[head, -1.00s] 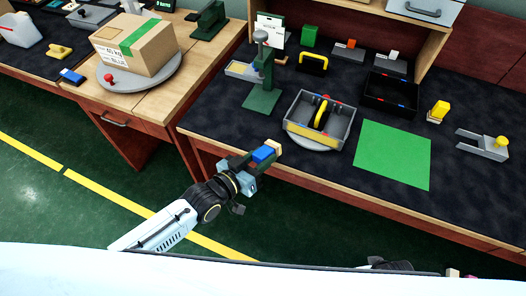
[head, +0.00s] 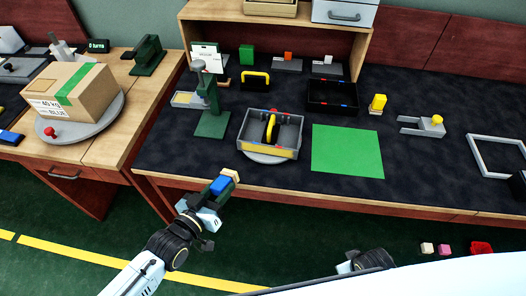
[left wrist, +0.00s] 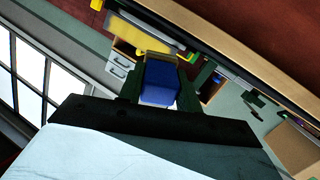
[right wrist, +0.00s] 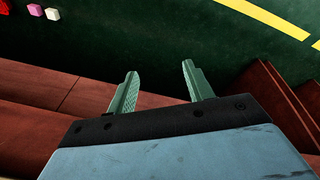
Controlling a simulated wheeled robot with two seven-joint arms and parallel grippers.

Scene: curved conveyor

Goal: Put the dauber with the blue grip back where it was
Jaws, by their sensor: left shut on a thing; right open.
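My left gripper (head: 222,190) is shut on the dauber with the blue grip (head: 219,186), in front of the bench's front edge and over the floor. The dauber's tan end (head: 230,174) points away from me; its blue grip also shows between the fingers in the left wrist view (left wrist: 158,84). A similar dauber with a yellow grip (head: 378,102) stands upright on the dark bench top, right of the black tray. My right gripper is open and empty in the right wrist view (right wrist: 160,84), over the floor; only part of that arm shows in the head view.
A grey divided tote with a yellow handle (head: 292,137) stands on a round plate near the front edge. A green mat (head: 347,150), black tray (head: 330,108), green press (head: 212,122) and grey fork-shaped holder (head: 412,127) are on the bench. A cardboard box (head: 70,92) sits on a left-hand turntable.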

